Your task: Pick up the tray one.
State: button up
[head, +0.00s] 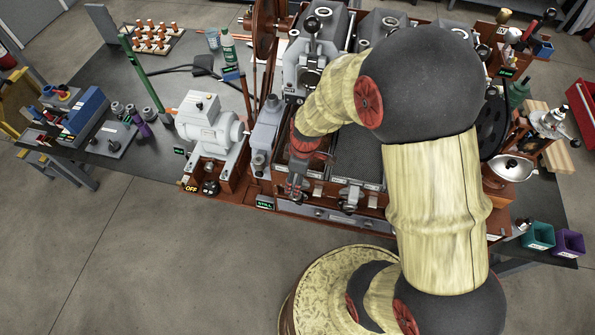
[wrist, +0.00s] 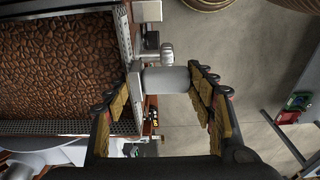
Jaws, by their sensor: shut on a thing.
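A tray of brown beans or pebble-like pieces (wrist: 60,55) fills the left of the wrist view, with a grey perforated rim. A short grey cylindrical handle (wrist: 167,80) sticks out beside its edge. My gripper (wrist: 165,74) has a finger on each side of this handle and is shut on it. In the head view my gripper (head: 296,188) is at the front left of the red-brown machine, and my arm hides most of this tray. The tray appears to be in its place in the machine. Its label cannot be read.
A second dark tray bay (head: 352,155) with a front handle (head: 350,195) lies just right of my gripper. A grey motor (head: 210,125) stands to the left. Green and purple bins (head: 540,235) stand at the right. The floor in front is clear.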

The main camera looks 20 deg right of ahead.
jog(key=r, duration=0.4)
jog(key=s+r, duration=0.1)
jog(key=r, duration=0.1)
jog(key=shift+a+r, duration=0.3)
jog(key=shift+a, duration=0.05)
jog(key=s+a+b, duration=0.1)
jog(key=s+a, duration=1)
jog(key=s, duration=0.4)
jog(key=s+a+p, duration=0.2)
jog(key=s+a, duration=0.7)
jog(key=s, duration=0.4)
jog(key=shift+a, duration=0.2)
dwell(0.4)
jog(key=shift+s+a+r+p, duration=0.65)
jog(key=shift+s+r, duration=0.15)
jog(key=shift+r, duration=0.1)
jog(key=shift+s+a+r+p, duration=0.5)
jog(key=shift+s+r+p, duration=0.1)
jog(key=shift+s+r, duration=0.25)
